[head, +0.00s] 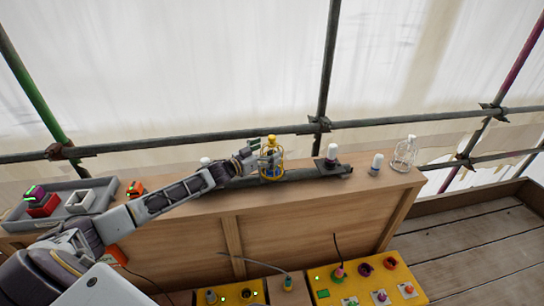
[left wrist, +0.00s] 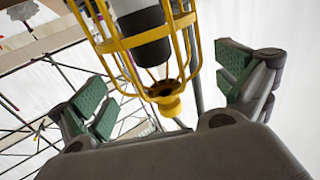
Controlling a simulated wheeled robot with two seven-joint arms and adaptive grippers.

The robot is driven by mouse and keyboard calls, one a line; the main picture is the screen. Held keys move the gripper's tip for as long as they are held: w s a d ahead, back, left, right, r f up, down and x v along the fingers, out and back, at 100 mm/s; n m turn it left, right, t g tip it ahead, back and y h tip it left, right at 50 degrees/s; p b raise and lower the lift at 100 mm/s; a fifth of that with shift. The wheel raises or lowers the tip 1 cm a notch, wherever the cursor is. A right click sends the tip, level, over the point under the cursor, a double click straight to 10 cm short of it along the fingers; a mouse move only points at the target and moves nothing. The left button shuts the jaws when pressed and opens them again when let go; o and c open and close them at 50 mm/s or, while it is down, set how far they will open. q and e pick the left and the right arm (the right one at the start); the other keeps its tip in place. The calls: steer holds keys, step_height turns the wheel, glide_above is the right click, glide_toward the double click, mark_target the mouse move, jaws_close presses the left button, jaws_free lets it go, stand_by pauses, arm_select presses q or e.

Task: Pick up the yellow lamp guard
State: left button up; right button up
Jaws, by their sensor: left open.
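The yellow lamp guard (head: 271,160) is a wire cage standing upright on a dark bar on top of the wooden cabinet in the head view. In the left wrist view the guard (left wrist: 186,45) fills the upper middle, with a dark lamp part (left wrist: 147,30) inside its bars. My left gripper (head: 255,157) is at the guard's left side. In the left wrist view its green-padded fingers (left wrist: 165,88) are spread on either side of the cage, with visible gaps. The gripper is open and holds nothing. My right gripper is out of view.
A grey tray (head: 100,190) is at left. Scaffold pipes run close behind.

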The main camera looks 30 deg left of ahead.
arm_select(q)
steer(key=shift+w+d, duration=0.2)
steer(key=shift+w, duration=0.25)
steer(key=shift+w+d, duration=0.2)
steer(key=shift+w, duration=0.2)
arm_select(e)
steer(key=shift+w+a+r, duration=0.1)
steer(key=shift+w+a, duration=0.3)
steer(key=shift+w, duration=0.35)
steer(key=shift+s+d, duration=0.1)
